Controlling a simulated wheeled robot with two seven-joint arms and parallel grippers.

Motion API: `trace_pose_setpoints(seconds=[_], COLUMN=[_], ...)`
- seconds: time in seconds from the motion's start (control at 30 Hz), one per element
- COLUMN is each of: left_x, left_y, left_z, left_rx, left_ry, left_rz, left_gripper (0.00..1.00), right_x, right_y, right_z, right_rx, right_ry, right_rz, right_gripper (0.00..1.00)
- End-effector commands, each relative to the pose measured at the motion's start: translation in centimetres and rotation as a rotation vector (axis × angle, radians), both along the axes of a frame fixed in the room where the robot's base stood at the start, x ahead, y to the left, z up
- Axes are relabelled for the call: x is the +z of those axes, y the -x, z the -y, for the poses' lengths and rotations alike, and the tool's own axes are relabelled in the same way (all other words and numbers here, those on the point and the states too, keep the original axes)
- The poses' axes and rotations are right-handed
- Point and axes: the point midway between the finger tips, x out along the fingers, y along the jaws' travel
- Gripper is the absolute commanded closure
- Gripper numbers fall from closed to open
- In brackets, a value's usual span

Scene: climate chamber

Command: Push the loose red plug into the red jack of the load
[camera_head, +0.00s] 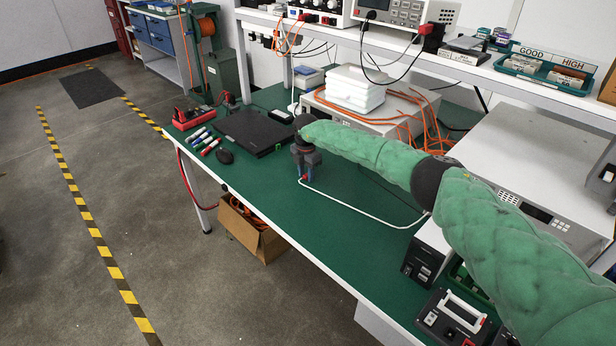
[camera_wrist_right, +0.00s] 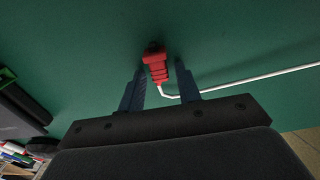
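The loose red plug (camera_head: 304,180) lies on the green bench top, with a white cable (camera_head: 362,212) running from it to the right. It also shows in the right wrist view (camera_wrist_right: 156,64), lying between the fingertips. My right gripper (camera_head: 305,168) points down over the plug. Its two fingers (camera_wrist_right: 160,82) are apart, with green bench visible between them and the plug. A black unit with a white handle (camera_head: 452,318) stands at the near right end of the bench, partly cut off; a small red spot shows on it. I cannot tell whether it is the load. My left gripper is out of view.
A grey instrument with orange cables (camera_head: 375,108) stands behind. A black-fronted box (camera_head: 427,255) stands on the right. The bench's front middle (camera_head: 335,225) is mostly clear.

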Motion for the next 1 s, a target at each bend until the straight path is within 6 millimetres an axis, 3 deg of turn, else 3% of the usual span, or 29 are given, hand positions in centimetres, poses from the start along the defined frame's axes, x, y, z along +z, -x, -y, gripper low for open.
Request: trace_pose_setpoints(seconds=[0.07, 0.23, 0.27, 1.0], left_x=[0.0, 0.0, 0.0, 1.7], left_y=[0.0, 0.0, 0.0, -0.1], left_z=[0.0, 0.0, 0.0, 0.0], left_rx=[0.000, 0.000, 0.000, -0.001], left_ry=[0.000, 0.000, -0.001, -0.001], left_rz=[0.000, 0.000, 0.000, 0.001], left_gripper=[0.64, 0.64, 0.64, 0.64], right_x=[0.0, 0.0, 0.0, 2.7], right_y=[0.0, 0.0, 0.0, 0.0], right_z=[0.0, 0.0, 0.0, 0.0], right_rx=[0.000, 0.000, 0.000, 0.000], right_ry=[0.000, 0.000, 0.000, 0.000], right_rz=[0.000, 0.000, 0.000, 0.000], right_gripper=[0.66, 0.98, 1.00, 1.00])
